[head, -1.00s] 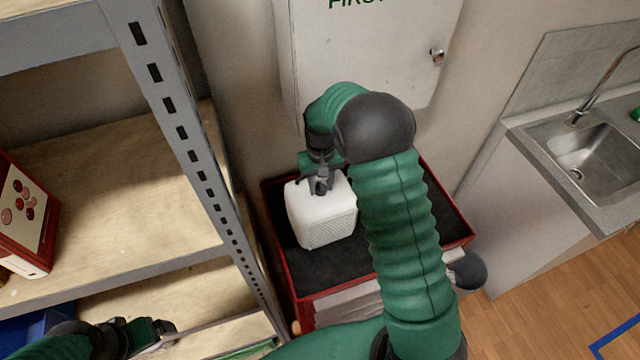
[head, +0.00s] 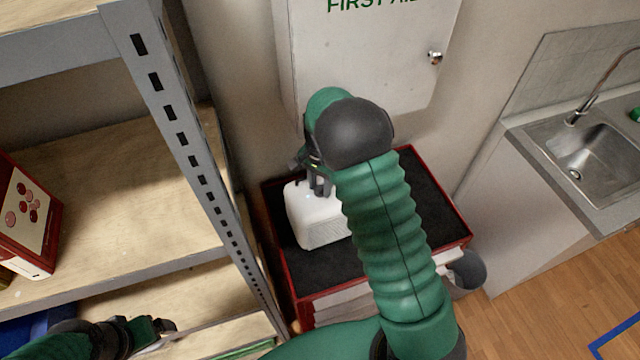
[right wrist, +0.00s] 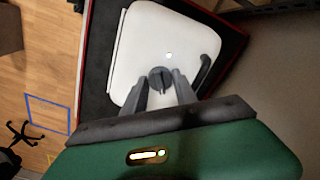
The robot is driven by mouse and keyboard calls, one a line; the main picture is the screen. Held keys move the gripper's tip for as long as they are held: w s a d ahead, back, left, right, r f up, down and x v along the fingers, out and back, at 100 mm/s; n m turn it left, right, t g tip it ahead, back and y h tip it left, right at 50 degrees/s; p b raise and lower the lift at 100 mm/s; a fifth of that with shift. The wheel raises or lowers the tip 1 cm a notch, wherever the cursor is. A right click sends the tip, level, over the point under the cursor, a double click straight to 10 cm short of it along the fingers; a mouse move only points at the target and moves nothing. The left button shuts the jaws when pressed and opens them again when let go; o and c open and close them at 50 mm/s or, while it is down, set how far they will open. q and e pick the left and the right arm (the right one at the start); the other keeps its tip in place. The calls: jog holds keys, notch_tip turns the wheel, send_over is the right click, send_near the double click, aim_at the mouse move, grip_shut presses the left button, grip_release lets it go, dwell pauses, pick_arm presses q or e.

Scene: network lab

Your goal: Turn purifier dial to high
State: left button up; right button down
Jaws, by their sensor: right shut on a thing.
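The white purifier (head: 314,228) stands on the black top of a red cart, partly hidden by my right arm in the head view. In the right wrist view its white top (right wrist: 178,38) shows, with a small grey dial (right wrist: 161,79) that has a dark slot and a small light spot above it. My right gripper (head: 320,190) reaches down onto the purifier's top. It is shut on the dial, one finger on each side in the right wrist view (right wrist: 161,90). My left gripper (head: 166,328) is low at the left, by the shelf, away from the purifier; its jaws are unclear.
The red-edged cart (head: 425,195) has free black surface right of the purifier. A metal shelf rack (head: 185,140) stands close on the left. A white first-aid cabinet (head: 370,60) hangs behind. A sink (head: 590,160) is at the right.

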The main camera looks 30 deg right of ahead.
jog(key=m+p, duration=0.1)
jog(key=m, duration=0.5)
jog(key=shift+r+p, duration=0.1)
jog(key=shift+p, duration=0.3)
jog(key=m+p, duration=0.2)
jog(key=m, duration=0.4)
jog(key=shift+m, duration=0.3)
jog(key=c, duration=1.2)
grip_release()
jog(key=shift+c, duration=0.2)
jog(key=shift+o, duration=1.4)
jog(key=shift+w, duration=0.15)
